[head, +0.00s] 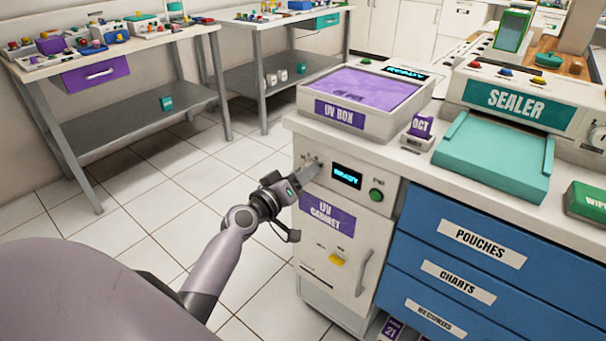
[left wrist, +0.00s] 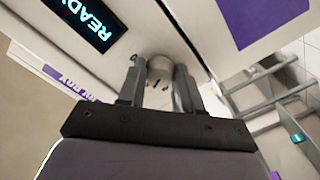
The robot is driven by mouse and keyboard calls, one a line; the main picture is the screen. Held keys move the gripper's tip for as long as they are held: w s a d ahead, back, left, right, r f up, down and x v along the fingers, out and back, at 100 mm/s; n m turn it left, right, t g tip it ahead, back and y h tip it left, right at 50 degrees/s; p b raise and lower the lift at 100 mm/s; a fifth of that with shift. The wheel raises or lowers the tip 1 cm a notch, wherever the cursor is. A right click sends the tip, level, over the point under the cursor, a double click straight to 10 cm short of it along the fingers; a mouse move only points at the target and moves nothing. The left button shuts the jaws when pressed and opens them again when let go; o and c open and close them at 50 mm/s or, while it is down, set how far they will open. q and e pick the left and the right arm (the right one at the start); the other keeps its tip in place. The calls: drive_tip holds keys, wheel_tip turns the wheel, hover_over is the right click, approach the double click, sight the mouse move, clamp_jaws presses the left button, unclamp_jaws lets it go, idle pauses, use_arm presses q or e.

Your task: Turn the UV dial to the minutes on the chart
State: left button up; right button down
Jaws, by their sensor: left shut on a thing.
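The white UV cabinet (head: 345,215) stands under the counter, with a purple "UV CABINET" label, a lit display (head: 346,175) reading "READY" and a green button (head: 376,195). My left gripper (head: 312,170) reaches its upper left front, where the dial is mostly hidden in the head view. In the left wrist view the two fingers (left wrist: 160,88) are shut on the round grey dial (left wrist: 160,68), one on each side. The dial's marks are too small and blurred to read. No chart with minutes can be made out. My right gripper is not in view.
On the counter stand the UV box (head: 362,95), a purple "OCT" block (head: 421,126) and the sealer (head: 515,100) with a teal tray. Blue drawers (head: 470,260) labelled pouches and charts are right of the cabinet. Open tiled floor lies to the left.

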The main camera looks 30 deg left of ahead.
use_arm(q)
drive_tip(key=o, duration=1)
drive_tip(key=shift+o, duration=0.2)
drive_tip(key=shift+s, duration=0.1)
drive_tip(key=s, duration=0.7)
drive_tip(key=shift+a, duration=0.25)
drive_tip(key=s+d+f+m+g+h, duration=0.2)
drive_tip(key=s+d+f+m+g, duration=0.6)
drive_tip(key=s+d+f, duration=0.85)
wheel_tip(320, 180, up, 12)
drive_tip(key=s+a+m+y+p, duration=0.1)
drive_tip(key=s+a+p, duration=0.1)
drive_tip(key=p, duration=1.4)
drive_tip(key=shift+s+r+m, duration=0.15)
drive_tip(key=shift+s+m, duration=0.15)
drive_tip(key=shift+s, duration=0.05)
